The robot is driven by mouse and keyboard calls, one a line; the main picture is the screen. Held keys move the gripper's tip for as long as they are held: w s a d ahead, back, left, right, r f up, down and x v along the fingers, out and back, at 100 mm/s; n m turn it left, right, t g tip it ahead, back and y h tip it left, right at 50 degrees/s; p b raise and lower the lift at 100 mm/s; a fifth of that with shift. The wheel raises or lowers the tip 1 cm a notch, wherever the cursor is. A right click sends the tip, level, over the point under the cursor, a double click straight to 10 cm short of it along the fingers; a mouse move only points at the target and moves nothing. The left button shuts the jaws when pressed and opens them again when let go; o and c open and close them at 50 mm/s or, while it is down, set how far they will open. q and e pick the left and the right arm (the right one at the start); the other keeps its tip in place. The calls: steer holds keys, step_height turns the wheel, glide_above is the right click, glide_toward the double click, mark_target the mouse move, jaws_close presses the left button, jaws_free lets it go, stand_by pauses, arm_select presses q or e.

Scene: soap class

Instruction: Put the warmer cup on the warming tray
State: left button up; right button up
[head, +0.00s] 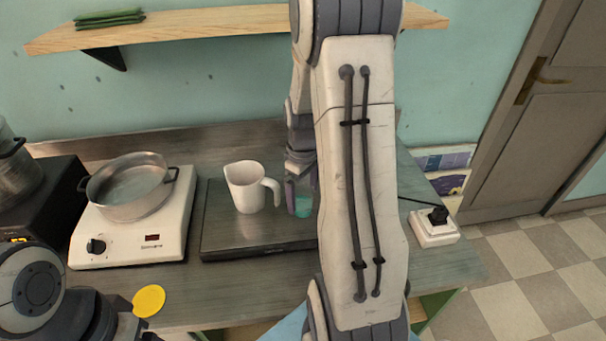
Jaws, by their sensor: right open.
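A white cup (245,188) with a spout and a handle stands upright on the dark, flat warming tray (225,240). The handle points right, toward my right gripper (300,200). My right gripper is open and just right of the handle; whether it touches the handle is hard to tell. My right arm hides part of the gripper and the right part of the tray. My left arm is at the lower left, and its gripper does not show.
A metal pot (130,190) sits on a white hot plate (135,238) left of the tray. A small teal item (303,208) shows by my right gripper. A yellow disc (149,300) lies at the counter's front. A white power socket (433,232) is at right. A wooden shelf (210,24) hangs above.

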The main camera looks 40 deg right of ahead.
step_height(320, 180, up, 9)
steer(key=s+a+r+n, duration=0.1)
steer(key=s+a+n, duration=0.1)
steer(key=a, duration=1.5)
steer(key=s+a+n+y, duration=0.1)
steer(key=s+a+n, duration=0.1)
steer(key=s+a, duration=1.2)
steer(key=shift+s+n, duration=0.2)
steer(key=shift+n, duration=0.1)
steer(key=shift+d+f, duration=0.1)
